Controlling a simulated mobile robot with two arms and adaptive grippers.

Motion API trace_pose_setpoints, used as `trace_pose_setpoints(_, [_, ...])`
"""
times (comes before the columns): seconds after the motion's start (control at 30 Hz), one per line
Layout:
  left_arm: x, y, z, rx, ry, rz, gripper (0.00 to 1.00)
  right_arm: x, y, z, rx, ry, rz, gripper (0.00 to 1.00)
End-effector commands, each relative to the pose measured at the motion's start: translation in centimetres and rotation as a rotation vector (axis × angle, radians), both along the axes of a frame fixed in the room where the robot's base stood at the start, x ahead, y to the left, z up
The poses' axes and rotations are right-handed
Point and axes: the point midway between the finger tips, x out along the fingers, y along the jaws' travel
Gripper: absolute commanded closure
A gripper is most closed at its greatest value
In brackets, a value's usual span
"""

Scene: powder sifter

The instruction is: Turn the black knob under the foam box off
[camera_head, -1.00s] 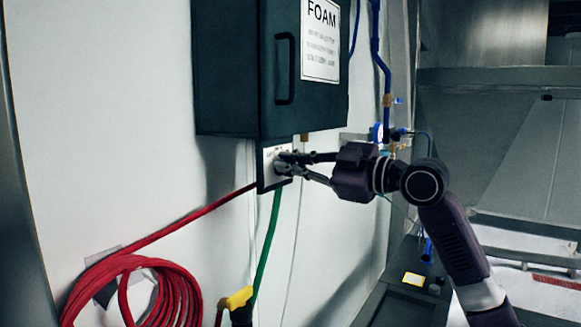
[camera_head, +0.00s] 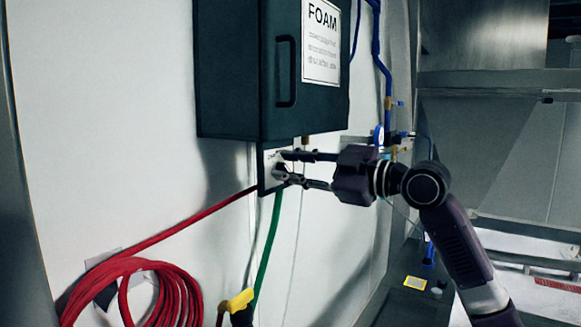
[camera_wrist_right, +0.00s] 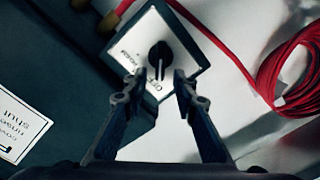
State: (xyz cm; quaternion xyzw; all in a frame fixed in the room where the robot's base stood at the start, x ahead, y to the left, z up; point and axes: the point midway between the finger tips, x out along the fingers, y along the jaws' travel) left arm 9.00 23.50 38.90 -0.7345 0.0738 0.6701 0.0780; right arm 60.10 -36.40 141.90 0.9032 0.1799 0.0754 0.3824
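The black knob (camera_wrist_right: 160,57) sits on a small white panel (camera_wrist_right: 170,30) in the right wrist view. Its grip bar runs nearly up and down in that picture, its lower end toward a small label that is hard to read. In the head view the panel (camera_head: 268,158) is just under the dark foam box (camera_head: 232,65), and the knob is mostly hidden by the fingers. My right gripper (camera_wrist_right: 162,84) is open, its fingertips on either side just short of the knob, with a gap between them. It also shows in the head view (camera_head: 283,166). My left gripper is not in view.
A red hose (camera_head: 150,285) hangs coiled on the wall at lower left and runs to the panel. A green hose (camera_head: 266,250) drops below the panel to a yellow-handled fitting (camera_head: 238,301). Blue pipes and valves (camera_head: 386,95) are behind my right arm.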

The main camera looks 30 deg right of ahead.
Motion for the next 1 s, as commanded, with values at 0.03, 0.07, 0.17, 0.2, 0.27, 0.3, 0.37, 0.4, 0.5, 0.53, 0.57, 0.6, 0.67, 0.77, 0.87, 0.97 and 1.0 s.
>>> trace_pose_setpoints(0.03, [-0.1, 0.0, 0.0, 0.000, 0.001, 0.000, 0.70, 0.0, 0.0, 0.0, 0.000, -0.001, 0.001, 0.74])
trace_pose_setpoints(0.07, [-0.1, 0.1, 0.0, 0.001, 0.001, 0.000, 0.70, 0.0, 0.0, 0.0, 0.001, -0.001, 0.000, 0.74])
trace_pose_setpoints(0.17, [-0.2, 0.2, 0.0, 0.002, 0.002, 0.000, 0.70, -0.2, -0.1, 0.0, 0.001, 0.000, -0.001, 0.74])
trace_pose_setpoints(0.2, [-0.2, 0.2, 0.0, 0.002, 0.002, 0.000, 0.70, -0.4, -0.2, 0.0, 0.001, 0.000, -0.001, 0.74])
trace_pose_setpoints(0.27, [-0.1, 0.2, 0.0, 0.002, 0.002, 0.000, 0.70, -0.8, -0.4, -0.1, 0.001, 0.000, -0.001, 0.74])
trace_pose_setpoints(0.3, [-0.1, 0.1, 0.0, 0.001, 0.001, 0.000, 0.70, -1.2, -0.6, -0.1, 0.001, 0.000, -0.002, 0.74])
trace_pose_setpoints(0.37, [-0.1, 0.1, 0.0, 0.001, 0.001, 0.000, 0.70, -1.8, -0.9, -0.1, 0.002, 0.001, -0.002, 0.74])
trace_pose_setpoints(0.4, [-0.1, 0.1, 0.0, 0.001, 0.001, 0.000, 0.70, -2.3, -1.1, -0.1, -0.001, 0.001, -0.003, 0.74])
trace_pose_setpoints(0.5, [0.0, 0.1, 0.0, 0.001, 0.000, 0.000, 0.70, -3.6, -1.5, -0.1, 0.002, 0.001, -0.001, 0.74])
trace_pose_setpoints(0.53, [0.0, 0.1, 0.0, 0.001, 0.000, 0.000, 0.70, -3.9, -1.7, -0.1, 0.002, 0.001, -0.001, 0.74])
trace_pose_setpoints(0.57, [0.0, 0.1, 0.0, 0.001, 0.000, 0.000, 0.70, -4.3, -1.8, -0.1, 0.002, 0.001, -0.001, 0.74])
trace_pose_setpoints(0.6, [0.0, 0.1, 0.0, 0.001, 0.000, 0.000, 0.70, -4.8, -2.0, -0.1, 0.002, 0.001, 0.000, 0.74])
trace_pose_setpoints(0.67, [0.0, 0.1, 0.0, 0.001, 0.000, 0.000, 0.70, -5.5, -2.3, -0.1, 0.000, 0.002, -0.001, 0.74])
trace_pose_setpoints(0.77, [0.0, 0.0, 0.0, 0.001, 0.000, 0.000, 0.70, -6.7, -2.8, 0.0, 0.002, 0.000, 0.001, 0.74])
trace_pose_setpoints(0.87, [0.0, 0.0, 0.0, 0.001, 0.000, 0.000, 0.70, -8.0, -3.3, 0.0, 0.001, 0.000, -0.001, 0.74])
trace_pose_setpoints(0.97, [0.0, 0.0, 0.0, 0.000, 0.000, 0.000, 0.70, -9.1, -3.8, 0.0, 0.001, -0.001, 0.000, 0.74])
trace_pose_setpoints(1.0, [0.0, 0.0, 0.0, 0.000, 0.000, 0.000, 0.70, -9.5, -4.0, 0.0, 0.002, -0.001, 0.000, 0.74])
